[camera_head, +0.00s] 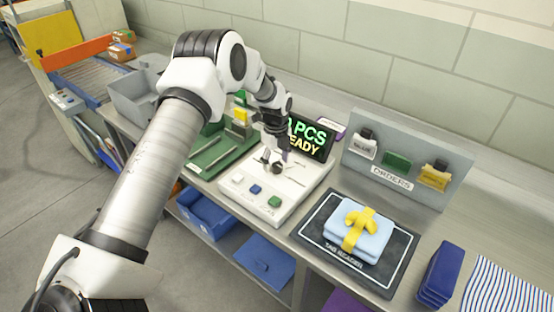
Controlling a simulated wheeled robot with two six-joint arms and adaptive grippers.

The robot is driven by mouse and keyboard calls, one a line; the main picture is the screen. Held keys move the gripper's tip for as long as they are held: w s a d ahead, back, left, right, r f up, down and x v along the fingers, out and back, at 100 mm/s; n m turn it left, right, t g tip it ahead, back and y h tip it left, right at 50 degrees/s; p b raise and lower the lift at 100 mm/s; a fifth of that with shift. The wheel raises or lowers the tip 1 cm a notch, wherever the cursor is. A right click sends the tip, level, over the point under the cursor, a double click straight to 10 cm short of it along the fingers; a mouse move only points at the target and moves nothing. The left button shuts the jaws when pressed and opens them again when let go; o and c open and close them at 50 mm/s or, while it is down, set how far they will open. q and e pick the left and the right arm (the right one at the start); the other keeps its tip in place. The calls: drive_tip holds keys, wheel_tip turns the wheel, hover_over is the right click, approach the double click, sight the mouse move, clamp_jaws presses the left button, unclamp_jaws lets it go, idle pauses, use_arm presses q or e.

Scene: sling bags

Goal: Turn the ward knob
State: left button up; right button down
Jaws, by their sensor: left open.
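A white control panel (236,192) sits on the bench, with a white, a blue and a green button along its front. A small dark knob (277,168) is on its upper part. My left gripper (270,160) is open, just above and around the knob area, pointing down. Its fingers partly cover the knob, and I cannot tell whether they touch it. Behind the panel a dark screen (318,140) shows "PCS" and "EADY", its left part hidden by my arm. My right gripper is not in view.
A black tag reader mat (397,262) holds folded light-blue bags with a yellow strap (358,230). A grey orders board (410,163) stands behind it. Dark blue folded items (440,275) lie at the right. A green tray (207,165) is left of the panel.

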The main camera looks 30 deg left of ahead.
use_arm(q)
drive_tip(key=shift+w+f, duration=0.45)
drive_tip(key=shift+f, duration=0.4)
drive_tip(key=shift+s+r, duration=0.15)
drive_tip(key=shift+s, duration=0.05)
drive_tip(key=shift+c, duration=0.2)
drive_tip(key=shift+s+r, duration=0.1)
drive_tip(key=shift+s, duration=0.05)
drive_tip(key=c, duration=0.6)
drive_tip(key=shift+d, duration=0.1)
drive_tip(key=c, duration=0.5)
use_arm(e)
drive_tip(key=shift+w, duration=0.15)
